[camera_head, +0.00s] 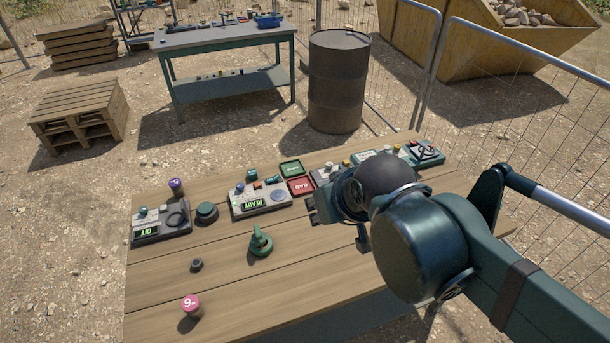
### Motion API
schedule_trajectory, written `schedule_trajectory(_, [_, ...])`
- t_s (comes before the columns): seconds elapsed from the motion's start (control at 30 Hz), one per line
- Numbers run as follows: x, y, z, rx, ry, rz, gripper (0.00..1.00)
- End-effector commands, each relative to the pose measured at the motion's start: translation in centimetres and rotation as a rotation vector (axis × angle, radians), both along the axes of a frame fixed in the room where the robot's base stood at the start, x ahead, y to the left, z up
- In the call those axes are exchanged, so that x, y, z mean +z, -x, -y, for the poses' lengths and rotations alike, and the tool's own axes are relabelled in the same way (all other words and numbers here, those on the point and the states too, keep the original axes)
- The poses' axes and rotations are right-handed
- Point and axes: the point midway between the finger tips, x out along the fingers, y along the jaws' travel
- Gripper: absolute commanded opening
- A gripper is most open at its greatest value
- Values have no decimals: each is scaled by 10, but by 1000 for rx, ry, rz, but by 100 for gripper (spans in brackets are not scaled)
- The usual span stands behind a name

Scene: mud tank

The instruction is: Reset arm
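My arm comes in from the lower right and reaches over the right part of the wooden table (226,290). My gripper (330,211) is at its end, above the planks and in front of the back row of devices. The wrist and a dark round joint hide most of it. Only small dark parts of it show, so I cannot tell how far apart the fingers are. I see nothing held in it, though its inside is hidden.
On the table are an "OFF" device (160,227), a "READY" device (260,199), green and red trays (300,186), a green handled part (261,243), and a pink-topped knob (191,306). More devices stand behind my gripper. The front-left planks are mostly clear. Fence (525,110) stands right.

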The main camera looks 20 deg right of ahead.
Motion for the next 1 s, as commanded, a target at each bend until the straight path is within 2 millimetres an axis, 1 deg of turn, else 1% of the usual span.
schedule_trajectory(0.4, [-39,0,0,0,0,0,27])
schedule_trajectory(0.5, [-44,0,0,0,0,0,27])
schedule_trajectory(1.0, [-44,0,0,0,0,0,27])
